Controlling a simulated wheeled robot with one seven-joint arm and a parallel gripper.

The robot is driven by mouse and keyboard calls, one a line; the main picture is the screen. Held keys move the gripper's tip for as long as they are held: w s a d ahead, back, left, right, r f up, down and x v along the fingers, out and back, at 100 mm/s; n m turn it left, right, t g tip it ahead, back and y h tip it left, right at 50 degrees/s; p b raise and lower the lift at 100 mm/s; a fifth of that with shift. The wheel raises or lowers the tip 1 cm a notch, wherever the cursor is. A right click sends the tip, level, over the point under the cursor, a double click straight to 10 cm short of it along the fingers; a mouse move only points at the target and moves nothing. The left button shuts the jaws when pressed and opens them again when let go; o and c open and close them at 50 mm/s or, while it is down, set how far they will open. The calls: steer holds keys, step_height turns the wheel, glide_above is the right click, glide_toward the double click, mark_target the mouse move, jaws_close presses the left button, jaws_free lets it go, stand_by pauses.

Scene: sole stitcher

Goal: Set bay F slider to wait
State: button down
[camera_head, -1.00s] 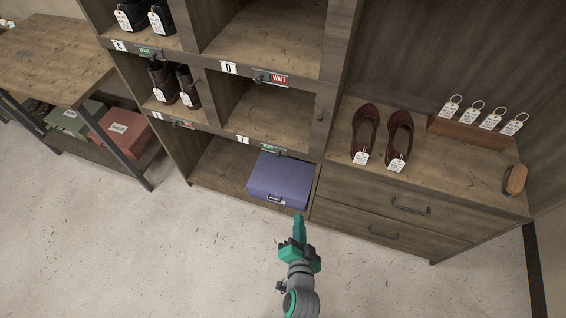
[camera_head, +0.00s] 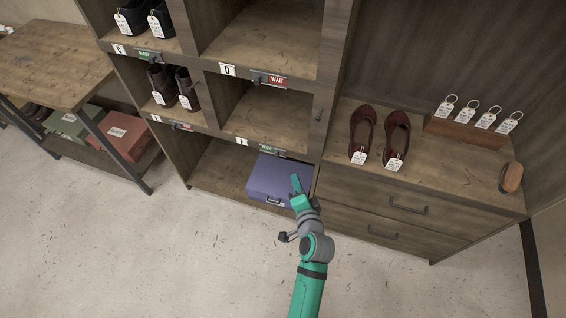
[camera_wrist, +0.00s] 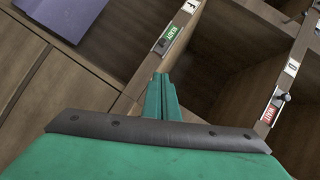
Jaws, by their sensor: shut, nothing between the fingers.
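The bay F slider (camera_head: 270,150) is on the shelf edge above the compartment with the purple box (camera_head: 275,180). It shows green in the head view, and in the wrist view the slider (camera_wrist: 168,38) reads READY beside the F label (camera_wrist: 190,5). My gripper (camera_head: 296,180) is shut and empty, in front of the purple box and below and right of the slider. In the wrist view the closed fingertips (camera_wrist: 161,80) point toward the shelf edge, apart from the slider in the picture. The gap in depth is hard to tell.
The bay D slider (camera_head: 270,78) above shows red WAIT; it also shows in the wrist view (camera_wrist: 270,112). Red shoes (camera_head: 380,135) and tagged key rings (camera_head: 480,112) sit on the right counter above drawers. The floor in front is clear.

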glide_toward(280, 153)
steer(key=w+d, duration=0.2)
steer(key=a, duration=0.1)
steer(key=w+a+f, duration=0.1)
steer(key=a, duration=0.1)
steer(key=shift+w, duration=0.25)
stand_by(0.3)
steer(key=shift+w+d, duration=0.15)
